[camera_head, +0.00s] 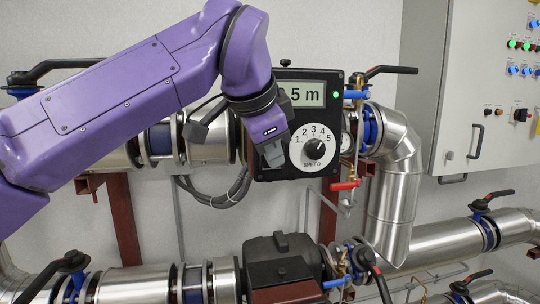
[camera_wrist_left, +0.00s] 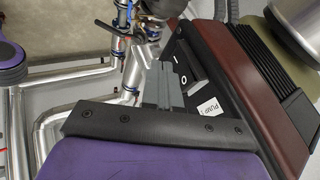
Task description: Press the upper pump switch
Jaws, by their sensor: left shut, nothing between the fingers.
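My left arm comes in from the left in the head view, and my left gripper (camera_head: 272,155) points down in front of the left part of a black control box (camera_head: 263,79). In the left wrist view the gripper (camera_wrist_left: 163,85) is shut and empty. There, a black rocker switch (camera_wrist_left: 191,71) marked I and O sits on a dark panel just right of the fingertips. A white label (camera_wrist_left: 209,107) reading "PUMP" is beside it; its last character is unclear. I cannot tell whether the fingers touch the switch. In the head view I cannot make out this switch.
The control box carries a display (camera_head: 307,95) and a speed dial (camera_head: 314,149). Right of it are a blue-handled valve (camera_head: 357,95), a red-handled valve (camera_head: 346,186) and a bent steel pipe (camera_head: 397,190). A lower pump (camera_head: 283,256) stands below. An electrical cabinet (camera_head: 470,85) hangs at the right.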

